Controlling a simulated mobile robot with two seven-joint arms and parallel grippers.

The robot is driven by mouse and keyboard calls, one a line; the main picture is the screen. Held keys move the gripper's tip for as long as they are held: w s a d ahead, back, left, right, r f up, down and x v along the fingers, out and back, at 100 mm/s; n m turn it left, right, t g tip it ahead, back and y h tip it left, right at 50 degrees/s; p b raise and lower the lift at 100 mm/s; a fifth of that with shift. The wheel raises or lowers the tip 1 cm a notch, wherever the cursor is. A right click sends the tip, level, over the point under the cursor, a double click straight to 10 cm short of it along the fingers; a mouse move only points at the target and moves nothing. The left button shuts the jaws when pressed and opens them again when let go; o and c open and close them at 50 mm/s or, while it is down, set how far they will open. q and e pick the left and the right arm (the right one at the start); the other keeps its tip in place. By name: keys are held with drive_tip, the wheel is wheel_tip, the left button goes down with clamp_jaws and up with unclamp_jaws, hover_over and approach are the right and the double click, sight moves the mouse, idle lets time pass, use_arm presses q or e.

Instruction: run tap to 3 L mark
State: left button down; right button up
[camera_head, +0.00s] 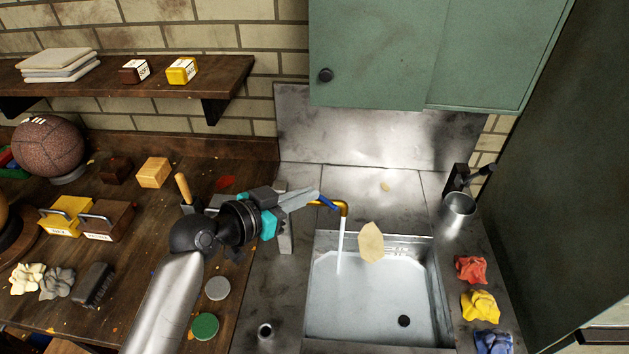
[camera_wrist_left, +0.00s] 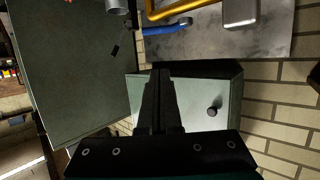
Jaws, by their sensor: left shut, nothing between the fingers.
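The brass tap (camera_head: 344,208) stands behind the sink (camera_head: 446,318), and a thin stream of water (camera_head: 340,245) falls from its spout into the basin. Small marks (camera_head: 398,251) show on the basin's far wall, too small to read. I cannot tell the water level. A dark round drain (camera_head: 404,320) shows in the floor. My left gripper (camera_head: 314,195) is shut and empty beside the blue tap lever (camera_head: 327,202); I cannot tell whether they touch. In the left wrist view the shut fingers (camera_wrist_left: 160,75) point towards the blue lever (camera_wrist_left: 168,27). My right gripper is not in view.
A pale tan piece (camera_head: 370,242) shows at the sink's far edge. A metal cup (camera_head: 459,210) and red, yellow and blue cloths (camera_head: 480,305) lie right of the sink. A brush (camera_head: 94,285) and boxes crowd the left bench. A green cabinet (camera_head: 420,55) hangs above.

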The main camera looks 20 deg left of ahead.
sight(328, 202)
use_arm(q)
drive_tip(key=x, duration=1)
drive_tip(key=shift+d+r+p, duration=0.1)
drive_tip(key=shift+r+p, duration=0.05)
drive_tip(key=shift+p, duration=0.2)
drive_tip(key=s+f, duration=0.1)
drive_tip(key=s+a+f, duration=0.1)
drive_tip(key=s, duration=0.1)
drive_tip(key=shift+a, duration=0.15)
drive_tip(key=shift+s+a+f, duration=0.1)
drive_tip(key=shift+s+f, duration=0.05)
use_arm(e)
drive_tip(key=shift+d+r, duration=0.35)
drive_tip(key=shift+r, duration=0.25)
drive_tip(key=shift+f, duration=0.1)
use_arm(q)
drive_tip(key=shift+s+a+m+h+b, duration=0.1)
drive_tip(key=shift+m+h+b, duration=0.2)
drive_tip(key=shift+h+b, duration=0.15)
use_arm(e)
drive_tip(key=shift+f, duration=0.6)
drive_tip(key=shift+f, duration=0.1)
